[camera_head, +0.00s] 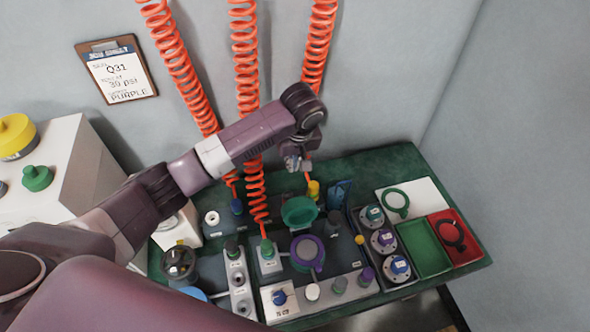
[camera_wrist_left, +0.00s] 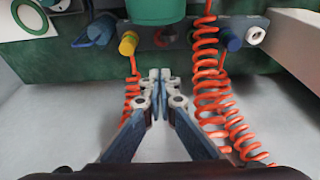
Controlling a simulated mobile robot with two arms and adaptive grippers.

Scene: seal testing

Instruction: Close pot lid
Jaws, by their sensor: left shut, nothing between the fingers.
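The pot (camera_head: 304,262) stands near the middle of the bench, with a purple ring around its top. A green round lid (camera_head: 299,211) stands open behind it, and I take the two to belong together. My left gripper (camera_head: 298,166) is above and behind the lid, apart from it. In the left wrist view its fingertips (camera_wrist_left: 160,76) are together with nothing between them. A green rounded part, likely the lid (camera_wrist_left: 158,10), shows cut off at the top of that view, beyond the fingertips. My right gripper is not in view.
Orange coiled hoses (camera_head: 245,60) hang behind my left arm and also show beside the fingers in the wrist view (camera_wrist_left: 207,60). A yellow fitting (camera_head: 314,190) is close to the gripper. Right of the pot are several flanged parts (camera_head: 383,240), a green tray (camera_head: 424,248) and a red tray (camera_head: 466,258).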

